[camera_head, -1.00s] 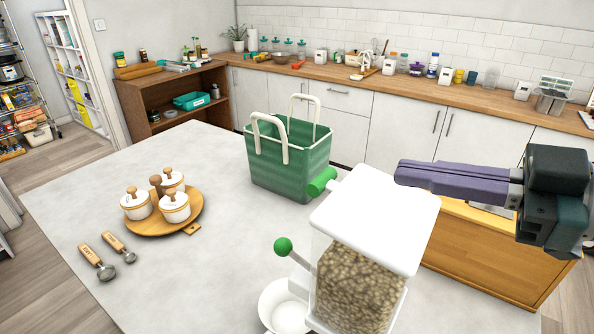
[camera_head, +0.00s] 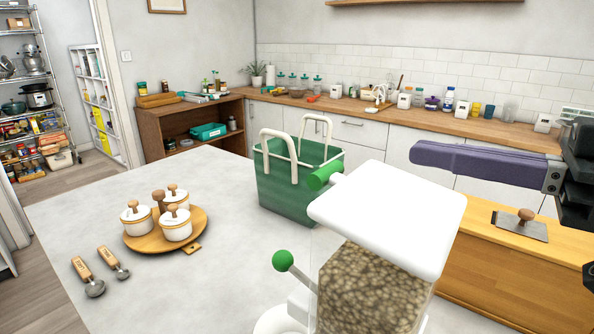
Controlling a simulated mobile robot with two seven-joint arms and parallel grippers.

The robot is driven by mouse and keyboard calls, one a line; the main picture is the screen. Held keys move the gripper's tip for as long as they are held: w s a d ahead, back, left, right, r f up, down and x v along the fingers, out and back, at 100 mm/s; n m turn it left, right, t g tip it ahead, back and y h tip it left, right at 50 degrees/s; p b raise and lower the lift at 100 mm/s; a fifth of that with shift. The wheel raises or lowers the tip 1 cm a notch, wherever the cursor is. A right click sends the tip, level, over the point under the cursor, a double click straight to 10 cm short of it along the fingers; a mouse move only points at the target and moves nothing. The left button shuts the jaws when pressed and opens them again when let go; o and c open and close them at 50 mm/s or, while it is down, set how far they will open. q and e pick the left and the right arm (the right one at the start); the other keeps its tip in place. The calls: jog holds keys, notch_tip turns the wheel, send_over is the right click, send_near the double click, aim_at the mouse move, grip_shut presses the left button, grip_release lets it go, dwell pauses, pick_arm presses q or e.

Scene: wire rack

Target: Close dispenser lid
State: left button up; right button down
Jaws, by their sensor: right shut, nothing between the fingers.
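The dispenser (camera_head: 365,290) stands at the front of the counter, a clear container filled with brown pellets. Its white lid (camera_head: 390,215) lies across the top and covers the opening. I cannot tell whether a small gap is left under it. A green cylindrical piece (camera_head: 325,175) sits at the lid's far left edge, and a green-knobbed lever (camera_head: 284,261) sticks out on the left side. My right gripper (camera_head: 416,153) is shut and empty, its purple fingers pointing left above and beyond the lid, apart from it. My left gripper is out of view.
A green basket (camera_head: 285,185) with white handles stands just behind the dispenser. A wooden box (camera_head: 480,275) with a knobbed plate is close on the right. A round wooden tray (camera_head: 145,243) with lidded jars and two scoops (camera_head: 88,277) are on the left. The counter between is clear.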

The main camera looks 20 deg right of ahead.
aim_at(360, 183)
jog(key=shift+w+a, duration=0.25)
jog(key=shift+w, duration=0.2)
jog(key=p+x, duration=0.1)
jog(key=x, duration=0.2)
jog(key=shift+w+a+r, duration=0.1)
jog(key=shift+w+a, duration=0.15)
jog(key=w+f, duration=0.1)
jog(key=a+f, duration=0.1)
jog(key=shift+w+a+f, duration=0.25)
jog(key=shift+w, duration=0.15)
jog(key=shift+w+a+f, duration=0.2)
jog(key=shift+w+f, duration=0.05)
jog(key=shift+f, duration=0.2)
